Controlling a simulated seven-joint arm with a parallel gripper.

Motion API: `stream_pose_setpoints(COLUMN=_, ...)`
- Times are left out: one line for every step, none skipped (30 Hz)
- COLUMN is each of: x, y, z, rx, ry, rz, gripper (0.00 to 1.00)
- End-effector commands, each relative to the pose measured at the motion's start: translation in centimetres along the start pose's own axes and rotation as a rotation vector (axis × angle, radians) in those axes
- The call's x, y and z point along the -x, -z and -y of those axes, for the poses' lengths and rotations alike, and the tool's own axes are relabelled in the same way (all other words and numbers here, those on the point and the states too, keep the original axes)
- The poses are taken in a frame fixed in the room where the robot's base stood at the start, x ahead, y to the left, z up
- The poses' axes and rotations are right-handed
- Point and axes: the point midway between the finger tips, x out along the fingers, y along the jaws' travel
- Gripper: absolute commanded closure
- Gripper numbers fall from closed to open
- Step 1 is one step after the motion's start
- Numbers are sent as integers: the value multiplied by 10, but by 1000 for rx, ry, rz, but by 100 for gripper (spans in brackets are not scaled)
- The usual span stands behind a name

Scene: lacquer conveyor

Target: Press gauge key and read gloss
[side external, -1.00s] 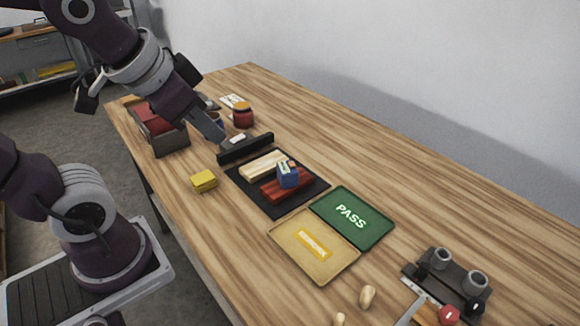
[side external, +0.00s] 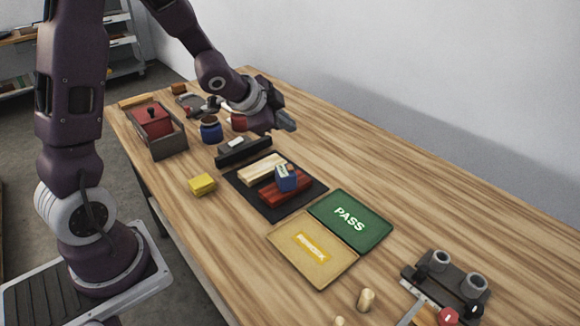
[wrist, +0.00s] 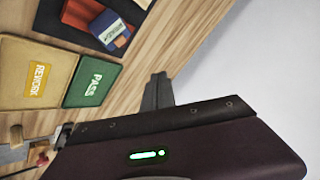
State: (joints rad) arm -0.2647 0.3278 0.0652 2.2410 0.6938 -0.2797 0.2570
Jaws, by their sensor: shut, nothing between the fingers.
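The gauge is a small blue box with a pale top face (side external: 287,178), resting on a red lacquered block (side external: 280,192). It also shows in the wrist view (wrist: 112,32), at the top. Its key and reading are too small to make out. A cream block (side external: 260,168) lies beside the red one on a black mat (side external: 278,214). My gripper (side external: 292,124) is shut and empty, above the table behind the mat, apart from the gauge. Its fingers (wrist: 157,90) show in the wrist view.
A green PASS tray (side external: 368,236) and a tan REWORK tray (side external: 318,274) lie right of the mat. A black rest (side external: 243,153) stands behind it, with a yellow block (side external: 202,184) to its left. Jars, including a blue one (side external: 211,132), and a dark box (side external: 168,147) stand farther left.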

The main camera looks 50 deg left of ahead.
Motion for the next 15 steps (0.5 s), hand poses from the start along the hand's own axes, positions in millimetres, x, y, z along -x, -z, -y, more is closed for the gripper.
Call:
stream_pose_setpoints(x=0, y=0, z=0, rx=0, ry=-1, rz=0, gripper=100)
stream_pose_setpoints(x=-1, y=-1, z=-1, rx=1, ry=-2, rz=0, gripper=100)
stream_pose_setpoints(x=-2, y=-2, z=-3, rx=2, ry=-4, rz=0, gripper=100)
stream_pose_setpoints(x=-4, y=-3, z=-5, rx=2, ry=-6, rz=1, gripper=100)
stream_pose_setpoints(x=-6, y=-4, z=-7, rx=2, ry=-8, rz=1, gripper=100)
stream_pose_setpoints(x=-10, y=-7, z=-9, rx=3, ry=-9, rz=1, gripper=100)
stream_pose_setpoints(x=-13, y=-9, z=-12, rx=3, ry=-10, rz=1, gripper=100)
stream_pose_setpoints(x=-16, y=-11, z=-14, rx=3, ry=-9, rz=2, gripper=100)
stream_pose_setpoints(x=-20, y=-15, z=-17, rx=1, ry=-8, rz=4, gripper=100)
stream_pose_setpoints(x=-22, y=-17, z=-18, rx=0, ry=-4, rz=5, gripper=100)
stream_pose_setpoints(x=-26, y=-19, z=-21, rx=2, ry=-6, rz=4, gripper=100)
stream_pose_setpoints(x=-30, y=-22, z=-24, rx=3, ry=-7, rz=4, gripper=100)
stream_pose_setpoints(x=-34, y=-25, z=-27, rx=2, ry=-8, rz=4, gripper=100)
stream_pose_setpoints(x=-36, y=-27, z=-29, rx=2, ry=-7, rz=4, gripper=100)
stream_pose_setpoints(x=-40, y=-30, z=-31, rx=2, ry=-5, rz=5, gripper=100)
